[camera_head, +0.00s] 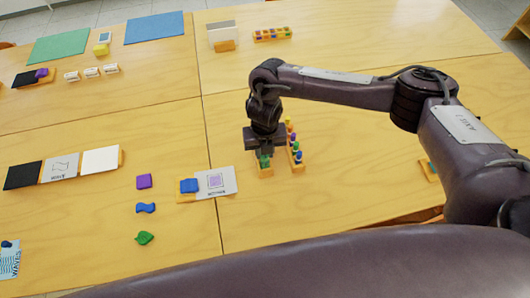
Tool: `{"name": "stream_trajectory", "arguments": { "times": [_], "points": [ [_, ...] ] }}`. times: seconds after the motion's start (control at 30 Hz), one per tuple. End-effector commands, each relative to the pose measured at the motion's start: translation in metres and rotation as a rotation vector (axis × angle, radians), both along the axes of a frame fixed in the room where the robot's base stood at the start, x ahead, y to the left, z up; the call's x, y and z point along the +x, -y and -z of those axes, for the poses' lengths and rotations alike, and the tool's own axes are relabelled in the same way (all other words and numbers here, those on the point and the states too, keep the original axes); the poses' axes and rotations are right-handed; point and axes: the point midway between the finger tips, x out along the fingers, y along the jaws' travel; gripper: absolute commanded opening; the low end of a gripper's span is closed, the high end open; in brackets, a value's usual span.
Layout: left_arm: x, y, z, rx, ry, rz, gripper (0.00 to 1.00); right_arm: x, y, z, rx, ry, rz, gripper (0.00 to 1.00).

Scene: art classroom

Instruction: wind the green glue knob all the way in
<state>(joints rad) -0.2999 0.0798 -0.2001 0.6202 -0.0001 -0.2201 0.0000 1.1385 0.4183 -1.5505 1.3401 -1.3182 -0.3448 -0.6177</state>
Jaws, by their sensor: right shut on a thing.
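The green glue knob (265,163) shows just below my right gripper (264,154), above a small orange-yellow stand (264,172). My right gripper points down from above and is shut on the green knob; its fingers partly hide it. How far the knob is wound cannot be told at this size. My left gripper is not in view.
A wooden rack (298,167) with several coloured glue sticks stands close to the right of my gripper. A purple square (144,181) and a green leaf shape (144,238) lie farther left.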

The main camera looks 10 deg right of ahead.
Motion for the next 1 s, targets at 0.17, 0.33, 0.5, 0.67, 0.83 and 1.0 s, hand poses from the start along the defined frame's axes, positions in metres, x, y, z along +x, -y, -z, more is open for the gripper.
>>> {"name": "stream_trajectory", "arguments": {
  "times": [0.17, 0.33, 0.5, 0.67, 0.83, 1.0],
  "points": [
    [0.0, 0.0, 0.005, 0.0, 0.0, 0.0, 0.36, 0.0, 0.0, 0.002, 0.0, 0.0, -0.035, 0.14],
    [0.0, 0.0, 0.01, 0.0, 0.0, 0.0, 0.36, 0.0, 0.0, 0.002, 0.001, 0.001, -0.089, 0.14],
    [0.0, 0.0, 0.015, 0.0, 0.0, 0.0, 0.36, 0.0, 0.0, 0.001, 0.0, 0.001, -0.144, 0.14],
    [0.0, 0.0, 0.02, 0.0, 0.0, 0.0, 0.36, 0.0, 0.001, 0.002, -0.001, 0.001, -0.194, 0.14],
    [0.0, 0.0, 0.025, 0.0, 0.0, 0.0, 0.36, 0.0, 0.0, 0.002, 0.0, 0.001, -0.245, 0.14],
    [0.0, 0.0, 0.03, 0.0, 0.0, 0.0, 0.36, 0.0, 0.0, 0.001, 0.0, 0.001, -0.298, 0.14]
  ]
}}
